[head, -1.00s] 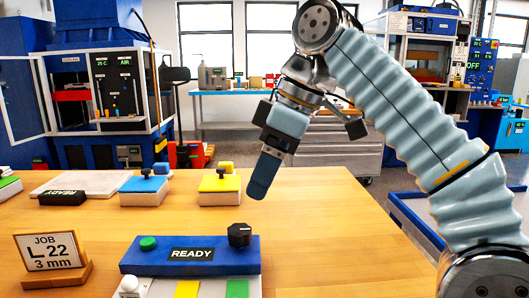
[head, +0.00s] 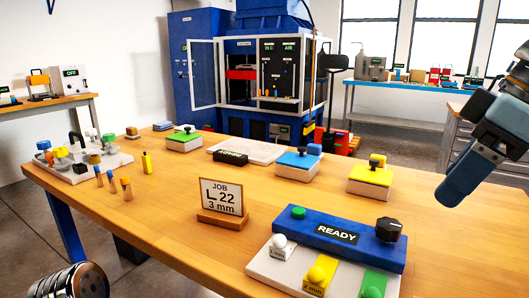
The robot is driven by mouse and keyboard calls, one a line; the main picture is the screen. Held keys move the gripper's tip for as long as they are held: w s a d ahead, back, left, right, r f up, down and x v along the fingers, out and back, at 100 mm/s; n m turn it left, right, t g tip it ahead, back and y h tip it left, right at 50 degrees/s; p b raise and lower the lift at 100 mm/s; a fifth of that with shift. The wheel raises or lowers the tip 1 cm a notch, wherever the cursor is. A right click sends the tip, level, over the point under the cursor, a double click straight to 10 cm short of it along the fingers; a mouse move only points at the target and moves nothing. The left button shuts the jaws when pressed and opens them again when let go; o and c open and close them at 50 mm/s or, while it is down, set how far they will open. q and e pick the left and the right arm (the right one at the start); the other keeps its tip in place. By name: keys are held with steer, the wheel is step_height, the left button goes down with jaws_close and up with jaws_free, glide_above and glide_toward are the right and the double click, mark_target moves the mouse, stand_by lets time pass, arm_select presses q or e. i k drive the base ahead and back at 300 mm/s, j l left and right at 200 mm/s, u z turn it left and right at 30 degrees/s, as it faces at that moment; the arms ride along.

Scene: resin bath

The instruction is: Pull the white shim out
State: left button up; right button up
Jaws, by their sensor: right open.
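The white shim (head: 279,246) sits at the left of the front row of a blue-topped block (head: 335,234) that reads READY. It has a white round knob and a small label that seems to read 1 mm. Next to it are a yellow shim (head: 318,275), labelled 2 mm, and a green shim (head: 373,285), cut by the lower edge. My right gripper (head: 456,186) is open and empty at the right edge, above and behind the block, well apart from the white shim.
A JOB L 22 3 mm sign (head: 222,198) stands left of the block. Yellow (head: 370,180), blue (head: 298,161) and green (head: 184,140) knobbed blocks stand farther back. Small bottles and a tray of knobs (head: 84,165) are at the left. The table between is clear.

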mark_target(282, 247)
steer(key=k, duration=1.35)
